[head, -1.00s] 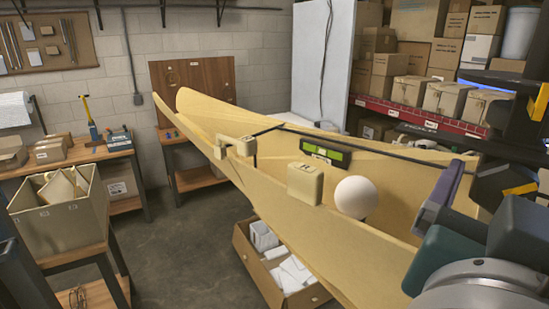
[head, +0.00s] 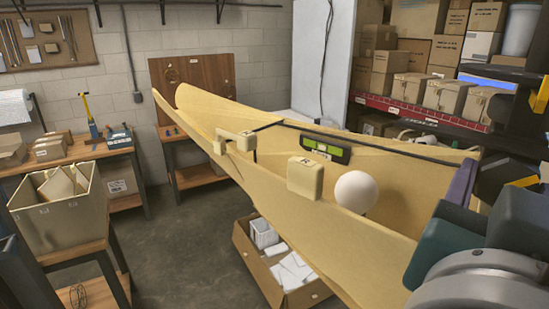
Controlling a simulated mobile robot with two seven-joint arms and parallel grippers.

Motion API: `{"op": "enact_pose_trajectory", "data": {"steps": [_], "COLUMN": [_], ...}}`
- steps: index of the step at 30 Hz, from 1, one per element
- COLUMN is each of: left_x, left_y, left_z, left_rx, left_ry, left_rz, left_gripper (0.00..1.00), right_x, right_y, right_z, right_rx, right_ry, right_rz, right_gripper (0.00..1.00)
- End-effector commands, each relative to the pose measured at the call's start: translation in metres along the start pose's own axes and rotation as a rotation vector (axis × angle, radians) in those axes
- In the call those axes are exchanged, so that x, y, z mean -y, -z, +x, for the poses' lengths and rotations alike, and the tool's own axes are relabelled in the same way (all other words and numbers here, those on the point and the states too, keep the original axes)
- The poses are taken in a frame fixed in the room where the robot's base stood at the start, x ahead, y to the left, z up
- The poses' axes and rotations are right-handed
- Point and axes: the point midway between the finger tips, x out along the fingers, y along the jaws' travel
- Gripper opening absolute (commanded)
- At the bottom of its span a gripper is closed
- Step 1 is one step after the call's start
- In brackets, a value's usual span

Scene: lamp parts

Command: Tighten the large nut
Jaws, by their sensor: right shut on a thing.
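My right gripper (head: 464,182) is at the right edge, with a purple bar-like part in front of a teal and grey body. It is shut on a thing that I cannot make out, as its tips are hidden. It is beside the near right end of a large cream trough-like body (head: 350,235). I cannot pick out a large nut. A white ball (head: 356,192) and a cream block (head: 305,178) stand at the trough's near rim. A smaller cream block (head: 238,141) sits further left on the rim.
A green level (head: 326,148) lies against the trough's far wall. A beige bin (head: 57,200) stands on a wooden table at left. An open carton (head: 282,262) with white pieces is on the floor. Loaded shelves (head: 420,110) crowd the right; floor is clear at centre left.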

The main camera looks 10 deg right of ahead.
Motion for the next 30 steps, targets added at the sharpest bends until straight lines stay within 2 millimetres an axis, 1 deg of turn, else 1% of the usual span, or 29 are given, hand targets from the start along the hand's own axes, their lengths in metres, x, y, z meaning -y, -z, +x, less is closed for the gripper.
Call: {"op": "enact_pose_trajectory", "data": {"steps": [5, 12, 21, 30], "left_x": [-0.002, -0.003, -0.003, -0.001], "left_y": [-0.003, -0.005, -0.007, -0.008], "left_z": [0.009, 0.018, 0.024, 0.025], "left_rx": [-0.001, -0.001, -0.001, 0.0], "left_ry": [-0.004, -0.006, -0.005, 0.0], "left_rz": [-0.006, -0.008, -0.007, 0.0], "left_gripper": [0.88, 0.88, 0.88, 0.88], "right_x": [-0.001, -0.001, -0.001, 0.0], "right_y": [-0.002, -0.002, -0.001, 0.0], "right_z": [0.001, 0.001, 0.001, 0.002], "right_rx": [-0.001, 0.0, -0.001, -0.001], "right_ry": [-0.003, -0.004, -0.005, -0.004], "right_rz": [-0.09, -0.271, -0.468, -0.568], "right_gripper": [0.02, 0.02, 0.02, 0.02]}}
